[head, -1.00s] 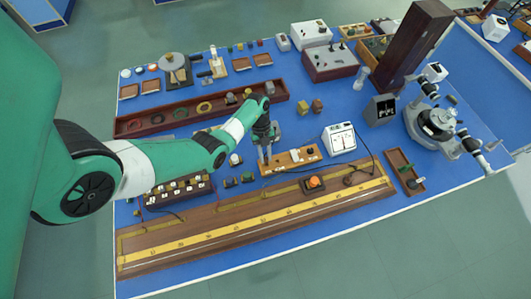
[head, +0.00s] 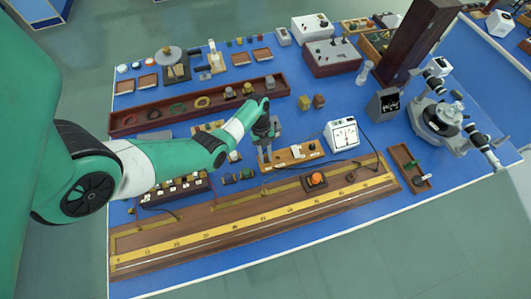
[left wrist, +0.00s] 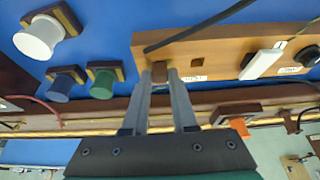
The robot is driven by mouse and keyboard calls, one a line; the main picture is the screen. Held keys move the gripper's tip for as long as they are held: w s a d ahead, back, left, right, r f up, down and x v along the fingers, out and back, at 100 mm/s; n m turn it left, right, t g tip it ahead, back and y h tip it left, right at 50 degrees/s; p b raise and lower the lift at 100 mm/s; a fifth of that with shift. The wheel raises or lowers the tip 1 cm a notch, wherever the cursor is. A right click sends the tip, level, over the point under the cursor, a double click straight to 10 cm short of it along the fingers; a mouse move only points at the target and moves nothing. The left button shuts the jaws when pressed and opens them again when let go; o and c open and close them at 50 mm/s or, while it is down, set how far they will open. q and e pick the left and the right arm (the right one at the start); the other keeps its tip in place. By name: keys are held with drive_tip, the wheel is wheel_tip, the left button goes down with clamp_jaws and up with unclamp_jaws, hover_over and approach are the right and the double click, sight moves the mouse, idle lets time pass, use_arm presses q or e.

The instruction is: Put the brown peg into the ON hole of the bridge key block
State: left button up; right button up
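The bridge key block (head: 293,157) is a wooden bar in the middle of the bench. My left gripper (head: 265,161) points down at the block's left end. In the left wrist view its fingers (left wrist: 159,74) are closed on the sides of the brown peg (left wrist: 159,71). The peg is over or in the block's left end; I cannot tell which. My right gripper is in neither view.
A white lever (left wrist: 262,63) and a black cable (left wrist: 200,25) are on the block. The long wooden scale board (head: 215,233) lies in front. Coloured spools, including a white one (left wrist: 40,38), stand left of the block. A white meter (head: 342,134) stands to its right.

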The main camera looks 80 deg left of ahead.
use_arm(q)
drive_tip(key=o, duration=0.4)
drive_tip(key=shift+o, duration=0.2)
drive_tip(key=p+v, duration=0.3)
drive_tip(key=v, duration=0.8)
drive_tip(key=shift+a+r, duration=0.2)
drive_tip(key=shift+r, duration=0.1)
